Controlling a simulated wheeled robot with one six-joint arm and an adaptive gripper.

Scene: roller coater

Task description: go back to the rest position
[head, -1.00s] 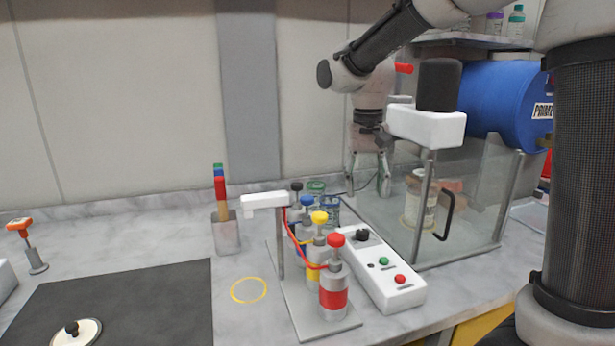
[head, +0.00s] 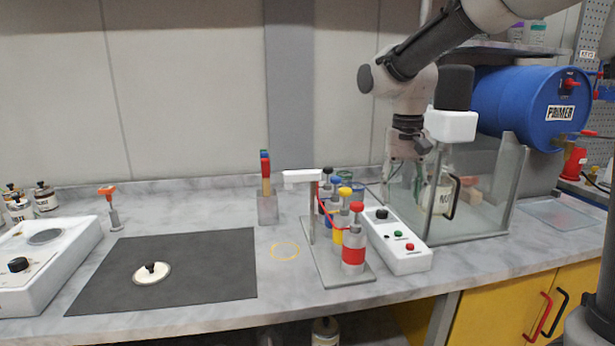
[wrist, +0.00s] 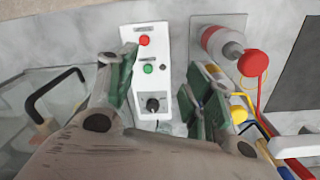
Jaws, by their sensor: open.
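My gripper (head: 408,180) hangs pointing down at the right of the bench, in front of the glass-walled mixing enclosure (head: 480,210) in the head view. In the wrist view my gripper (wrist: 160,90) has its two green-padded fingers spread apart with nothing between them. Below them lies the white control box (wrist: 147,60) with its red and green buttons and black knob. The control box also shows in the head view (head: 405,255). The fingertips are hard to make out in the head view against the enclosure.
A rack of colour-banded bottles (head: 353,250) stands left of the control box. A blue primer drum (head: 515,100) lies behind the enclosure. A dark mat (head: 200,285) with a white lid (head: 151,273) covers the left bench. A white scale-like device (head: 40,260) sits far left.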

